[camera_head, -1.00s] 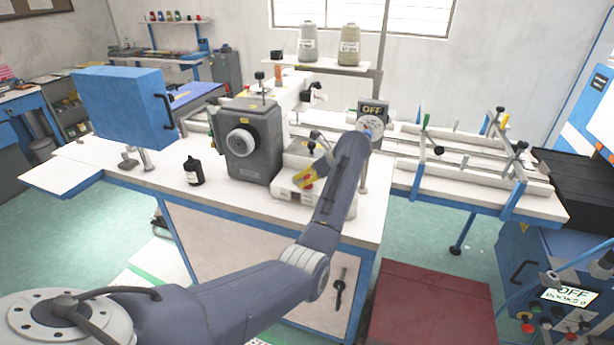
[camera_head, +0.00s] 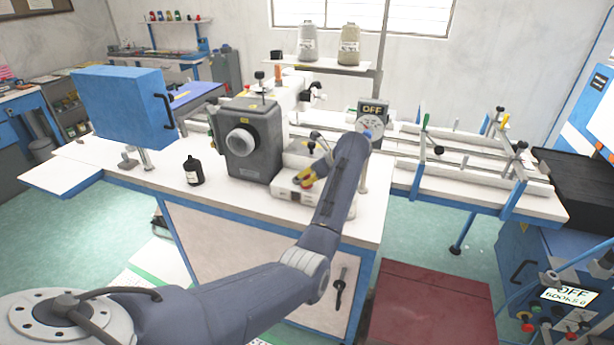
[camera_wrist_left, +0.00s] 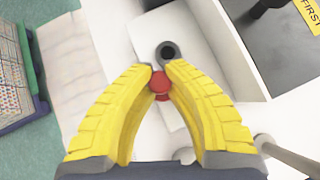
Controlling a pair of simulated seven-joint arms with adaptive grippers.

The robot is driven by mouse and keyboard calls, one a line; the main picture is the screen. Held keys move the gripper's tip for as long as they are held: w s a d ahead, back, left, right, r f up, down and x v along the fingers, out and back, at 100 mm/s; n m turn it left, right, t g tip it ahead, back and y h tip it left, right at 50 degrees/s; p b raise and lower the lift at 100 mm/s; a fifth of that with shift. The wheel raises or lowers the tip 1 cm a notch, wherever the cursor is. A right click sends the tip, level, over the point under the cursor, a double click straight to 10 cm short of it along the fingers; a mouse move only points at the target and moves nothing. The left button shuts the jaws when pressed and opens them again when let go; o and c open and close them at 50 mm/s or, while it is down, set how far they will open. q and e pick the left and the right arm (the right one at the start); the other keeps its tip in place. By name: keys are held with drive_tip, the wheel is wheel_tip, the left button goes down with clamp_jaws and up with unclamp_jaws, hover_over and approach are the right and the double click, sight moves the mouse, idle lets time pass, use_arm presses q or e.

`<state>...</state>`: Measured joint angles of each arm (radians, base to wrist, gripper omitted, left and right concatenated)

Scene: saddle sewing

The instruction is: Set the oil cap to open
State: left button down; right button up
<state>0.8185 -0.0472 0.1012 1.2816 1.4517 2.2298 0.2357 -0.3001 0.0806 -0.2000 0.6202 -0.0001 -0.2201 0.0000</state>
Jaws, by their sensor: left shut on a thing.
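A small red cap (camera_wrist_left: 160,85), which looks like the oil cap, is on a white block in the left wrist view. My left gripper (camera_wrist_left: 160,72) has yellow fingers closed around it, with the tips meeting just at the cap. In the head view my left gripper (camera_head: 305,178) is low over the white base (camera_head: 290,190) in front of the sewing machine (camera_head: 252,145). The cap is mostly hidden there by the fingers and my arm. My right gripper is not in view.
A dark peg (camera_wrist_left: 168,52) stands just beyond the fingertips. A black bottle (camera_head: 193,170) stands left of the machine.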

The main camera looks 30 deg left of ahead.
use_arm(q)
drive_tip(key=shift+a+r+m+t, duration=0.25)
drive_tip(key=shift+r+m+t, duration=0.15)
drive_tip(key=shift+r, duration=0.1)
drive_tip(key=c, duration=1.7)
unclamp_jaws()
drive_tip(key=o, duration=0.5)
drive_tip(key=shift+f, duration=0.2)
drive_tip(key=shift+c, duration=0.2)
drive_tip(key=shift+s+d+r, duration=0.1)
drive_tip(key=shift+d+r, duration=0.2)
drive_tip(key=shift+d, duration=0.15)
drive_tip(key=v, duration=1.1)
drive_tip(key=shift+o, duration=0.2)
drive_tip(key=shift+a+r, duration=0.1)
drive_tip(key=shift+r, duration=0.1)
